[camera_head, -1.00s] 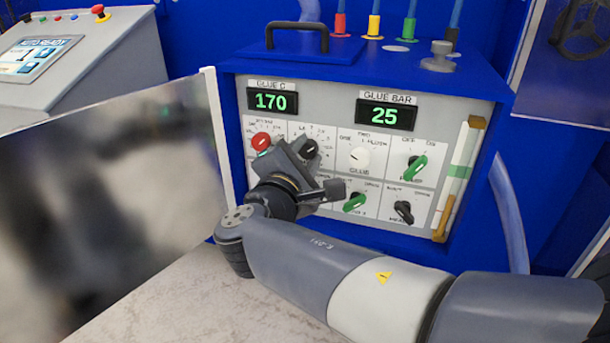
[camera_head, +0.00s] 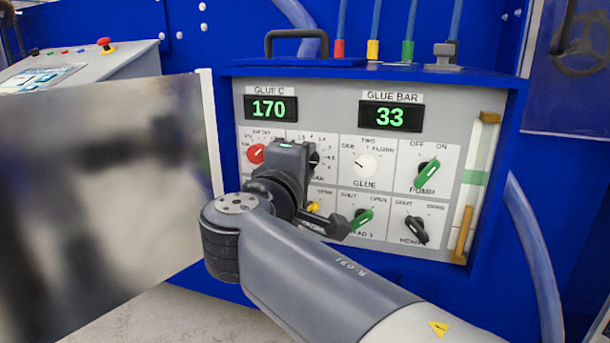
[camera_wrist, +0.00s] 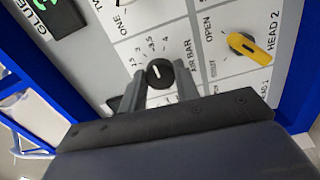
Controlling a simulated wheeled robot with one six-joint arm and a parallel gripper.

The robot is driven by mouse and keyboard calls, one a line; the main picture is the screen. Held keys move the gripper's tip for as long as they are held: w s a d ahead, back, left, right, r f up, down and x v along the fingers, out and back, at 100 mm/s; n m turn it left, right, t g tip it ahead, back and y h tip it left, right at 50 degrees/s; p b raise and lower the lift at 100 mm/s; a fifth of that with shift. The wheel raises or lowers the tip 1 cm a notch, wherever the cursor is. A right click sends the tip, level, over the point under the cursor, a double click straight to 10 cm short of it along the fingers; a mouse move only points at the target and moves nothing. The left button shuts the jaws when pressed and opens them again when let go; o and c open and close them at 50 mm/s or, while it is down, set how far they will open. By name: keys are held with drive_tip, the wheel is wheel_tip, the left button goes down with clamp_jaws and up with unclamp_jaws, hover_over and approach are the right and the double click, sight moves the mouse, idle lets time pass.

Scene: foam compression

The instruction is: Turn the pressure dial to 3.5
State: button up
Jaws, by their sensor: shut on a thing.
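The pressure dial is a black round knob (camera_wrist: 160,73) with a white mark, labelled AIR BAR in the wrist view. Numbers including 3, 3.5 and 4 are printed around it; exactly where the mark points is hard to tell. My gripper (camera_wrist: 161,82) has a finger on either side of the knob and is shut on it. In the head view my gripper (camera_head: 290,160) covers most of the dial; only its dark right edge (camera_head: 314,161) shows. The GLUE BAR display (camera_head: 391,116) reads 33.
A red knob (camera_head: 256,154) is close left of my gripper. The white glue knob (camera_head: 365,165), green pump switch (camera_head: 427,173) and black heat switch (camera_head: 415,229) lie to the right. A yellow HEAD 2 switch (camera_wrist: 250,46) is near the dial. A pale-edged panel (camera_head: 212,135) stands at the left.

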idle(0.3)
drive_tip(key=o, duration=1)
drive_tip(key=shift+p+v, duration=0.9)
drive_tip(key=shift+v, duration=4.5)
drive_tip(key=b+x, duration=0.2)
drive_tip(key=x, duration=0.9)
